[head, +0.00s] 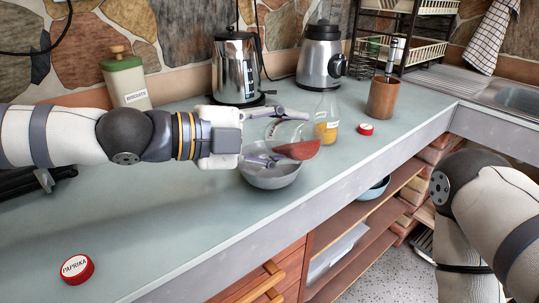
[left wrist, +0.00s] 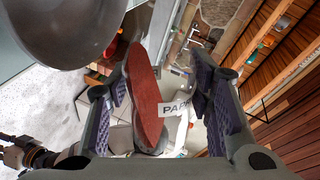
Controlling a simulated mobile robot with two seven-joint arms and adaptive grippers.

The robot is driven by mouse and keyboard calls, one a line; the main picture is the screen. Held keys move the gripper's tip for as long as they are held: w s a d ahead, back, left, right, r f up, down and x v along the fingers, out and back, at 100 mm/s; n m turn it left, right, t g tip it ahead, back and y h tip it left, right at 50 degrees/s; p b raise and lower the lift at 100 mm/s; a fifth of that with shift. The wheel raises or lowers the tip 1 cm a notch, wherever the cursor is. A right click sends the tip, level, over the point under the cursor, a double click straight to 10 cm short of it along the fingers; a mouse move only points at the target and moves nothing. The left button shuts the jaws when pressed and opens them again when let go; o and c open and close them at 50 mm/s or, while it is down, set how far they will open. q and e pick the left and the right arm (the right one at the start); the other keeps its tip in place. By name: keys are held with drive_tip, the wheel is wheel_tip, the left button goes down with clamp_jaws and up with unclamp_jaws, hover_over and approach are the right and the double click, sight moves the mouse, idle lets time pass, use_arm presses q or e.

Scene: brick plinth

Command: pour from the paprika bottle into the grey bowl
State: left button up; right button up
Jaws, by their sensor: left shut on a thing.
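My left gripper (head: 277,135) is shut on the clear paprika bottle (head: 297,150), which holds red powder. The bottle is tilted well over above the grey bowl (head: 270,180), with the powder lying along its lower side. In the left wrist view the bottle's red powder (left wrist: 145,95) and part of its label show between the fingers (left wrist: 160,100). The grey bowl (left wrist: 80,25) shows there at the upper left. The bottle's mouth is hard to make out, and I see no falling powder. The paprika lid (head: 76,269) lies apart at the front left. My right gripper is out of view.
A bottle of yellow powder (head: 326,122) stands close behind the held bottle, with a red lid (head: 366,129) to its right. The front-left counter is mostly clear.

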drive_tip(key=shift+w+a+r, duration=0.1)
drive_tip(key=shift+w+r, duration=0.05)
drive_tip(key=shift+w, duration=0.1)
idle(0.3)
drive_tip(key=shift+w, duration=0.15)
use_arm(q)
drive_tip(key=shift+w+f+n, duration=0.1)
drive_tip(key=shift+n, duration=0.2)
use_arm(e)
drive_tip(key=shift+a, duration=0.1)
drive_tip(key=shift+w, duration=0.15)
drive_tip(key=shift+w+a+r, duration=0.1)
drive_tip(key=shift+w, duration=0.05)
use_arm(q)
drive_tip(key=shift+f, duration=0.1)
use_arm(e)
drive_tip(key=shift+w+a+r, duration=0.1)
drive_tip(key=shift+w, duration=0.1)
